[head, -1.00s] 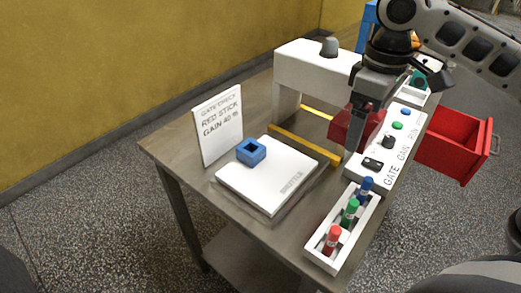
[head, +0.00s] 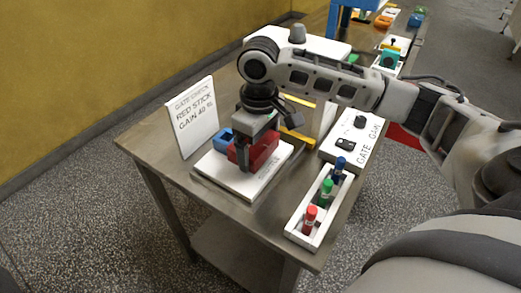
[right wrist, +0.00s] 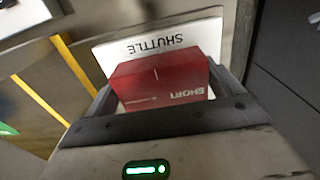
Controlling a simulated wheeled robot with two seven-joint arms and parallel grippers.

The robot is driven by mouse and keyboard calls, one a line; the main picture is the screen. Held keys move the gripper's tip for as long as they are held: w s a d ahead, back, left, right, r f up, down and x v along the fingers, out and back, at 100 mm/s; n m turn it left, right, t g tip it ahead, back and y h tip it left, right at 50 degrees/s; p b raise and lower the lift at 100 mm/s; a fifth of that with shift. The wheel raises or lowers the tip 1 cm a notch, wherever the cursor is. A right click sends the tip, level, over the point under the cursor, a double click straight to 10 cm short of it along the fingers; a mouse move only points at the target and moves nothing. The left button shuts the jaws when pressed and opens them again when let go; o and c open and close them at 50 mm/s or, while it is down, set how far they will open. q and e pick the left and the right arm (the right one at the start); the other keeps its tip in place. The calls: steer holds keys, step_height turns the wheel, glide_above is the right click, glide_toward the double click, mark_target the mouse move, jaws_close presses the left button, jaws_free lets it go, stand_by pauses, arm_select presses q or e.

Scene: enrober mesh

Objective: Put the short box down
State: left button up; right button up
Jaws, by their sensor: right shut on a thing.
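The short box (head: 262,150) is red and is marked SHORT in the right wrist view (right wrist: 165,85). My right gripper (head: 244,165) is shut on it, with a finger on each side. The SHUTTLE lettering shows on the plate in the right wrist view (right wrist: 112,52). My left gripper is not in view.
A sign (head: 192,115) stands at the table's left edge. A white tray (head: 298,238) with red, green and blue sticks is at the front right, by the GATE and GAIN panel (head: 343,155). A yellow bar (head: 298,136) lies behind the plate.

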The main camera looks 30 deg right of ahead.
mark_target(260, 143)
steer(key=shift+d+f, duration=0.1)
steer(key=shift+f, duration=1.05)
steer(key=shift+f, duration=0.1)
steer(key=o, duration=0.8)
step_height(260, 143, up, 12)
steer(key=shift+r, duration=0.1)
